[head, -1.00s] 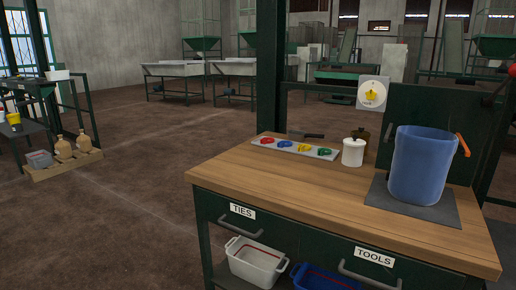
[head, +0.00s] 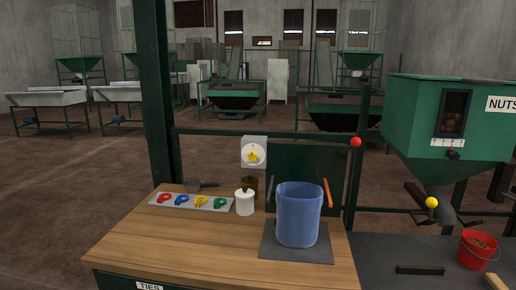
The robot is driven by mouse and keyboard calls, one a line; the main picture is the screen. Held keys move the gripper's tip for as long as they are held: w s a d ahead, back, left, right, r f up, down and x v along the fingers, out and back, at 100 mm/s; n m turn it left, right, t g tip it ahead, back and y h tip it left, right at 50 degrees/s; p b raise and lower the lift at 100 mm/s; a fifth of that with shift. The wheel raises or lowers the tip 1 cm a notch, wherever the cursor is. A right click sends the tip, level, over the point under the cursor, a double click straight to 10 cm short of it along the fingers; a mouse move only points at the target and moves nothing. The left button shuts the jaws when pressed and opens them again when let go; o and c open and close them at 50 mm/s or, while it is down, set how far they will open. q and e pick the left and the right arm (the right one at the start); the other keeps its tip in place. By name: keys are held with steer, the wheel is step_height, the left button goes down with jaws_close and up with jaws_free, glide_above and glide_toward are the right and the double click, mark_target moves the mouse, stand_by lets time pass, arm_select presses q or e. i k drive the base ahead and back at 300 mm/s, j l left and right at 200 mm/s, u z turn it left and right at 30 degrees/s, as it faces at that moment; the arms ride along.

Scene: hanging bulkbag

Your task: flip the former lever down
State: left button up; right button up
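Several lever-like parts show in the head view, and none is labelled as the former lever. An orange handle (head: 328,192) stands nearly upright, leaning slightly, beside the blue bucket (head: 298,215). A yellow ball knob (head: 432,202) is on a dark part below the green nuts hopper (head: 450,125). A small dial box with a yellow knob (head: 253,155) is mounted behind the bench. Neither of my grippers is in view.
The wooden bench (head: 165,240) holds a tray (head: 190,202) of coloured ties, a white jar (head: 244,202) and a dark mat under the bucket. A red bucket (head: 478,250) stands on the dark surface at right. Open floor lies to the left.

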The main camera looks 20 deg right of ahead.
mark_target(356, 142)
steer(key=z, duration=1.35)
